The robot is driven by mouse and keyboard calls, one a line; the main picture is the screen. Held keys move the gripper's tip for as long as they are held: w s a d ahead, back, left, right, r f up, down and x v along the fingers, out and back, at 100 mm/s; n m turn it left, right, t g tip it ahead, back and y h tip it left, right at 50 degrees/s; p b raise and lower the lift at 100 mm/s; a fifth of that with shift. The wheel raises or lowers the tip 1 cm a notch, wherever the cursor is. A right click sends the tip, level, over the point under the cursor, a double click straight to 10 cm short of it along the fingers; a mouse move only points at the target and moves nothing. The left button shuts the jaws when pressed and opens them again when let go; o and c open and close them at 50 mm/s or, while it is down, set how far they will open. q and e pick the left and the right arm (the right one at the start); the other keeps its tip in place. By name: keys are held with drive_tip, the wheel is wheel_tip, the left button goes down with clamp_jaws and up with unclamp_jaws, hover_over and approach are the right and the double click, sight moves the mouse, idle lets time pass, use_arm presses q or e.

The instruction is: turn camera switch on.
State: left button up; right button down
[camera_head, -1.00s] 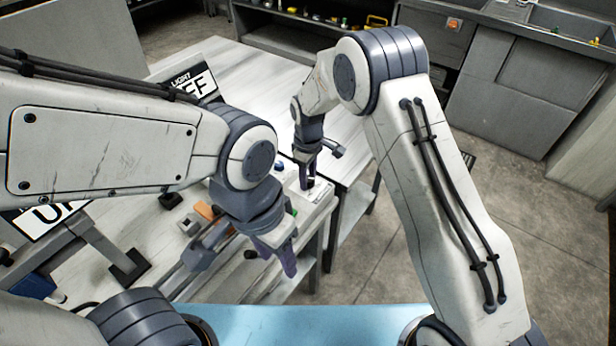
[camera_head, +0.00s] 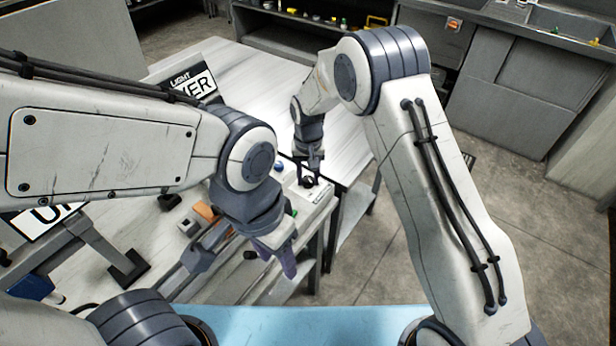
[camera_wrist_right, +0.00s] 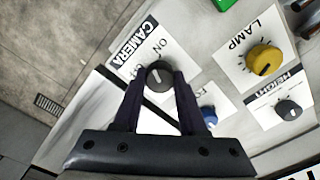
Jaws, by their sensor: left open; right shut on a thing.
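The camera switch is a dark round knob (camera_wrist_right: 158,73) on a white plate labelled CAMERA (camera_wrist_right: 135,45), with ON printed above it and OFF partly covered beside it. In the right wrist view the two fingers of my right gripper (camera_wrist_right: 157,82) are shut on the knob's sides. The knob has a pale mark, whose exact direction is hard to tell. In the head view my right gripper (camera_head: 308,178) points down at the switch panel (camera_head: 316,199) on the table's right edge. My left gripper (camera_head: 279,255) is open and empty, hanging nearer the front, clear of the switch.
A yellow LAMP knob (camera_wrist_right: 263,58), a small dark HEIGHT knob (camera_wrist_right: 289,109) and a blue knob (camera_wrist_right: 208,114) sit near the camera switch. A LIGHT sign (camera_head: 193,84) stands on the table (camera_head: 250,75). Floor (camera_head: 400,220) is clear at the right.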

sight(308, 178)
drive_tip(key=m, duration=0.4)
drive_tip(key=shift+m, duration=0.3)
drive_tip(key=shift+w+r, duration=0.1)
idle(0.4)
drive_tip(key=shift+c, duration=2.3)
unclamp_jaws()
wheel_tip(308, 178, up, 9)
drive_tip(key=shift+r+b, duration=0.15)
drive_tip(key=shift+b, duration=0.7)
drive_tip(key=shift+r, duration=0.55)
